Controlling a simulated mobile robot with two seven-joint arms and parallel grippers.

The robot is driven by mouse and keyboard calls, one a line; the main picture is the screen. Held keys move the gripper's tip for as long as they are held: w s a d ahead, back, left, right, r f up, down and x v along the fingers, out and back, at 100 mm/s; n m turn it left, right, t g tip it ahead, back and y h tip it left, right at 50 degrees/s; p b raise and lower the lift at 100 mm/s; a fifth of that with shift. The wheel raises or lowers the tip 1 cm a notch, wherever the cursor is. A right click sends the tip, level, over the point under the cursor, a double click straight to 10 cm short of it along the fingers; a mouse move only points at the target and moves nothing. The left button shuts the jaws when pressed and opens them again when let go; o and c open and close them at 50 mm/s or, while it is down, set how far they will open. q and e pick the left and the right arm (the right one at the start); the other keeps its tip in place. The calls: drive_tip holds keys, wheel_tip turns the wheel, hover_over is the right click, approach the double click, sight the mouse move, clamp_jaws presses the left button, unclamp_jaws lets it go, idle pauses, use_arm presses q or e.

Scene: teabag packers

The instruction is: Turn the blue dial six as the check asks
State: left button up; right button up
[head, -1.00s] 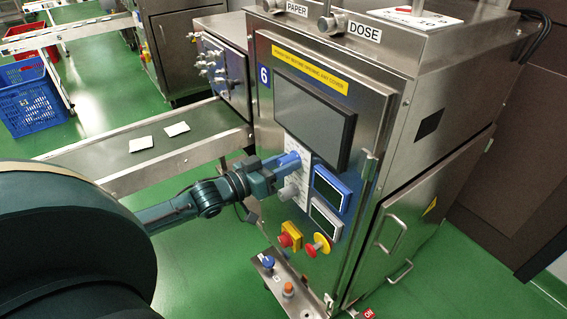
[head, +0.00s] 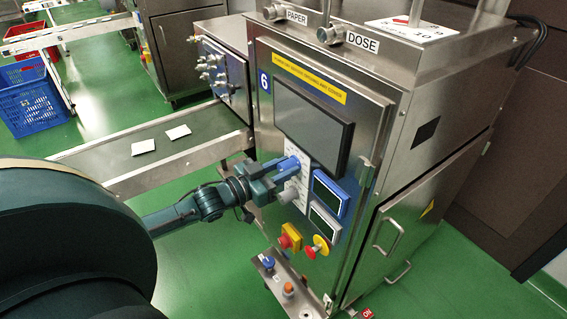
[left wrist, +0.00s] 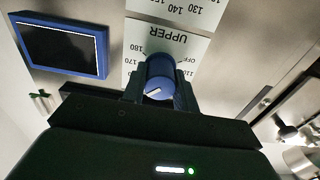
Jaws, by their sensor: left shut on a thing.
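The blue dial (head: 290,163) is on a white scale strip on the front of packer six, left of and below its dark screen. In the left wrist view the dial (left wrist: 159,72) sits below the word UPPER, with a white pointer line on its face. The scale around it shows 180, 170 and OFF; the dial hides part of it. My left gripper (head: 282,168) is shut on the dial, one finger on either side. It also shows in the left wrist view (left wrist: 160,92). My right gripper is not in view.
A grey knob (head: 288,194) is just below the dial. Two small displays (head: 329,194) are to its right, with a red button (head: 285,241) and a yellow-and-red knob (head: 317,246) below. A conveyor (head: 165,160) with two white packets runs left.

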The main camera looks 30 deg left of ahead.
use_arm(q)
drive_tip(key=shift+r+m+p, duration=0.2)
drive_tip(key=shift+m+p, duration=0.3)
drive_tip(key=shift+m, duration=0.4)
drive_tip(key=shift+m+p, duration=0.45)
drive_tip(key=shift+m, duration=0.45)
drive_tip(key=shift+f+m+p, duration=0.1)
drive_tip(key=shift+m+p, duration=0.2)
drive_tip(key=shift+m, duration=1)
drive_tip(key=shift+m+p, duration=0.35)
drive_tip(key=shift+m, duration=0.45)
drive_tip(key=shift+f+m, duration=0.1)
drive_tip(key=shift+m, duration=0.3)
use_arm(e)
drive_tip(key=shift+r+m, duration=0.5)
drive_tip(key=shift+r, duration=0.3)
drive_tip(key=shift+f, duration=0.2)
use_arm(q)
drive_tip(key=shift+d, duration=0.1)
